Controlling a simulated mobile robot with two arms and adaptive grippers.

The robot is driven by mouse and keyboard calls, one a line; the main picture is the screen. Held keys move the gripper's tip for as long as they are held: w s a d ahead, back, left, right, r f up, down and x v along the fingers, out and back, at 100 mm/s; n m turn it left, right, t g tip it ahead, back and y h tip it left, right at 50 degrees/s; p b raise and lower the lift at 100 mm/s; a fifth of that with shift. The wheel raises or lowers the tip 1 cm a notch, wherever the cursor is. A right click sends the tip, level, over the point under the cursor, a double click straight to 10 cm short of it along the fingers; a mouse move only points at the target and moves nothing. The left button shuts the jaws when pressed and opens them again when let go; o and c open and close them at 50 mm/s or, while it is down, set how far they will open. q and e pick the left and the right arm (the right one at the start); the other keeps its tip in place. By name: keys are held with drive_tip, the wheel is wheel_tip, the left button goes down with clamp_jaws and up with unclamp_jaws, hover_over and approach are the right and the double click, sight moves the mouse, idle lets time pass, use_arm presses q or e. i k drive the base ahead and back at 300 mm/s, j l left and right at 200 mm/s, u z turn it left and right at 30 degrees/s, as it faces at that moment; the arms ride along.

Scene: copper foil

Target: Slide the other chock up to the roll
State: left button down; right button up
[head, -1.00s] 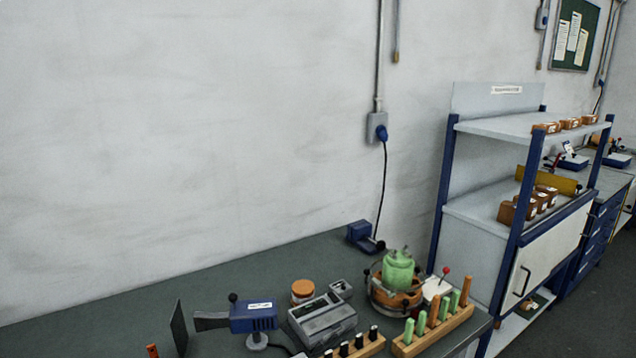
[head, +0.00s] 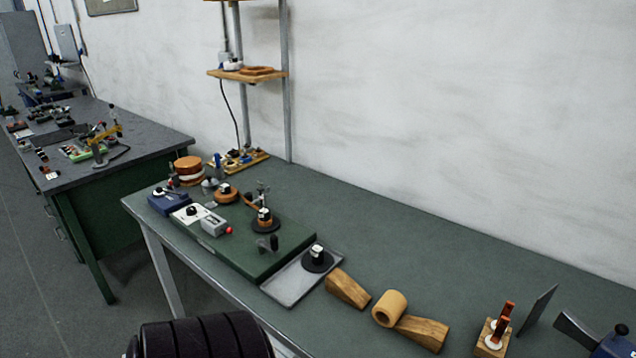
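A tan roll with a hollow core (head: 389,308) lies on its side on the green-grey bench. One wooden wedge chock (head: 423,332) is at its right, with its low end against or very near the roll. The other wooden chock (head: 347,289) is at its left. Its low end points to the roll, and a narrow strip of bench seems to show between them. Neither of my grippers is in view.
A grey tray (head: 288,286) with a black-based piece lies just left of the left chock. A green board (head: 255,255) is beyond it. A wooden block with copper-coloured pegs (head: 491,341) stands to the right. The bench (head: 440,250) behind the roll is clear.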

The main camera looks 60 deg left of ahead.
sight(340, 284)
drive_tip(key=u, duration=1.75)
drive_tip(key=j+z, duration=0.2)
drive_tip(key=i+j, duration=0.05)
